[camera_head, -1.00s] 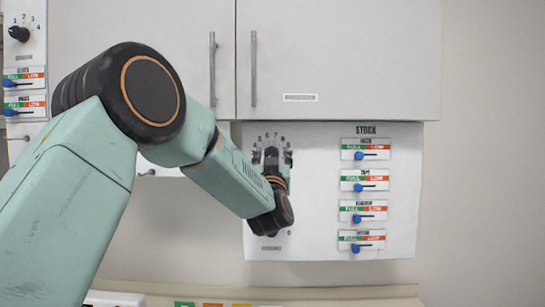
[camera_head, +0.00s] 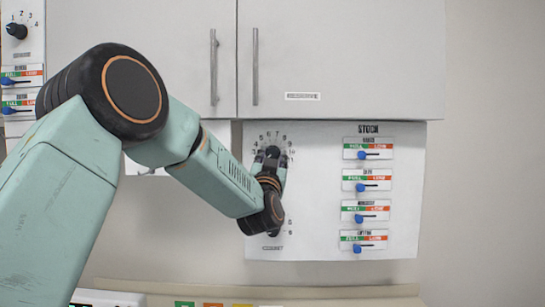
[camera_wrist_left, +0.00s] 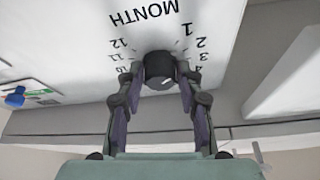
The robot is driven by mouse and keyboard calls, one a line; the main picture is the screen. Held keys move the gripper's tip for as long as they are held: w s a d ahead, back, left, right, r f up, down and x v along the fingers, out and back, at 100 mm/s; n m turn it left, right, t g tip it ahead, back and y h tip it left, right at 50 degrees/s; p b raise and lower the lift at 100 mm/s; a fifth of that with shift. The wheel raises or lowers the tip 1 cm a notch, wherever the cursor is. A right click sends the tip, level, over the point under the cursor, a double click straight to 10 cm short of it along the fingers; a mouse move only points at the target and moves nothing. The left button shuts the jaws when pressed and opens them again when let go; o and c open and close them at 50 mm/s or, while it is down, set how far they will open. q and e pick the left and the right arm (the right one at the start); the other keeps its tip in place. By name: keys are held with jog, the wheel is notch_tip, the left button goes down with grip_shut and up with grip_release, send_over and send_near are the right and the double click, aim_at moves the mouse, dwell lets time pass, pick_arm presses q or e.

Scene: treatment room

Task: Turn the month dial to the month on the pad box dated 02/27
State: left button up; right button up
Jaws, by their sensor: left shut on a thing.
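A panel marked MONTH carries a round black dial knob (camera_wrist_left: 160,69) with a white mark on its face. In the left wrist view the mark lies toward the lower right; I cannot tell which number it points at. Numbers 1 to 4 show on the right and 10 to 12 on the left. My left gripper (camera_wrist_left: 160,84) has a finger on each side of the knob and is shut on it. In the head view my left gripper (camera_head: 270,160) covers the knob and part of the number ring. My right gripper and the pad box are not in view.
A white panel headed STOCK (camera_head: 405,200) beside the dial has several blue sliders (camera_head: 361,187) on green and red labels. A cabinet (camera_head: 345,60) with vertical handles hangs above. A counter edge (camera_head: 260,293) runs below. Another black dial (camera_head: 16,31) is at the upper left.

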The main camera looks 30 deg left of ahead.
pick_arm(q)
jog(key=shift+m+t+h+p, duration=0.35)
jog(key=shift+m+h, duration=0.85)
jog(key=shift+m, duration=0.8)
jog(key=o, duration=1.2)
jog(key=shift+s+r, duration=0.1)
jog(key=shift+s, duration=0.1)
jog(key=v, duration=1.2)
